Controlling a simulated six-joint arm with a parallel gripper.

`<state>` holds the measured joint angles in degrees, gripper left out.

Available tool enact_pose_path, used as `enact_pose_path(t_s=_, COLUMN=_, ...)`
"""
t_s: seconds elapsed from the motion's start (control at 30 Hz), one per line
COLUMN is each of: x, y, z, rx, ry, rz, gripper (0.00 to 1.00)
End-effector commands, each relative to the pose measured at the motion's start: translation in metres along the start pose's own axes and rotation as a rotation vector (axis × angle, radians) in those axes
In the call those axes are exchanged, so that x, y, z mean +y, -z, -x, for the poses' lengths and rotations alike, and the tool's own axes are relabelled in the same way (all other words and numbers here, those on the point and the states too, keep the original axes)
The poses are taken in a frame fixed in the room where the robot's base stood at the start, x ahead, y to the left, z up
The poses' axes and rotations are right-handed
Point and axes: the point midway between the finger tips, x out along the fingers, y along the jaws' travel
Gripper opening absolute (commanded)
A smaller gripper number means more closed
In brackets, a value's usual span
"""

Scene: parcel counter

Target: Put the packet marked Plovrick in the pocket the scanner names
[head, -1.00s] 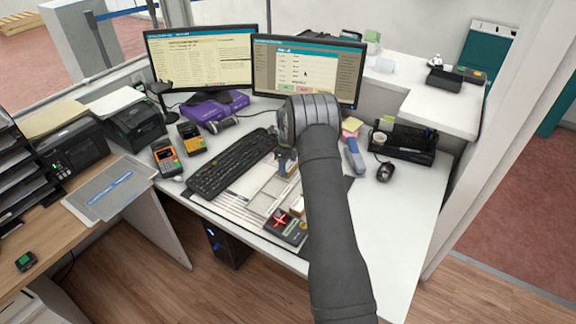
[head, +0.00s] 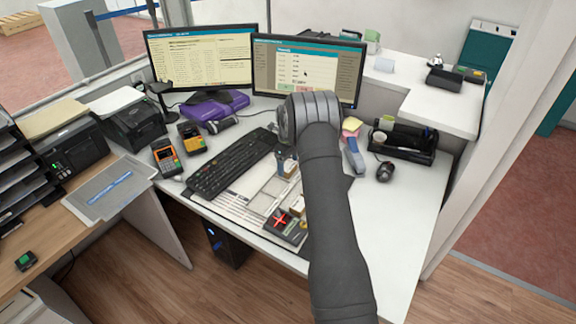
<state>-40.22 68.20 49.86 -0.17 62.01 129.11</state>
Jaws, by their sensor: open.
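My gripper (head: 287,166) hangs over the middle of the desk, below the grey wrist, and is mostly hidden by my arm; its jaws are open. Beneath it is a flat tray with pale divided pockets (head: 265,196). A dark packet with a red cross mark (head: 281,219) lies at the tray's front edge. A small tan piece (head: 297,205) lies beside it, partly behind my arm. No name is readable on any packet, so I cannot tell which is Plovrick. Two orange-and-black handheld devices (head: 167,158) (head: 193,138) stand left of the keyboard; their screen text is too small to read.
A black keyboard (head: 232,165) lies left of the tray. Two monitors (head: 200,60) (head: 308,68) stand behind. A stapler-like blue item (head: 353,155), a mouse (head: 385,172) and a black organizer (head: 405,143) are to the right. The desk's front right is clear.

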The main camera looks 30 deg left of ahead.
Motion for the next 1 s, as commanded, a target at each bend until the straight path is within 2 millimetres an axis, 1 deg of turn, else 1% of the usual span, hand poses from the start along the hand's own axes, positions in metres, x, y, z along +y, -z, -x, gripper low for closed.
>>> enact_pose_path(t_s=0.03, x=-0.001, y=-0.001, z=0.011, rx=-0.003, ry=0.003, rz=0.000, gripper=0.80)
enact_pose_path(t_s=0.3, x=-0.001, y=0.000, z=0.070, rx=-0.003, ry=0.001, rz=0.000, gripper=0.80)
enact_pose_path(t_s=0.4, x=-0.001, y=0.000, z=0.087, rx=-0.003, ry=0.001, rz=0.000, gripper=0.80)
enact_pose_path(t_s=0.5, x=-0.001, y=0.000, z=0.098, rx=-0.003, ry=0.000, rz=0.000, gripper=0.80)
enact_pose_path(t_s=0.67, x=0.000, y=0.000, z=0.106, rx=-0.002, ry=-0.002, rz=0.000, gripper=0.80)
enact_pose_path(t_s=1.0, x=0.000, y=0.000, z=0.105, rx=-0.001, ry=-0.002, rz=0.000, gripper=0.80)
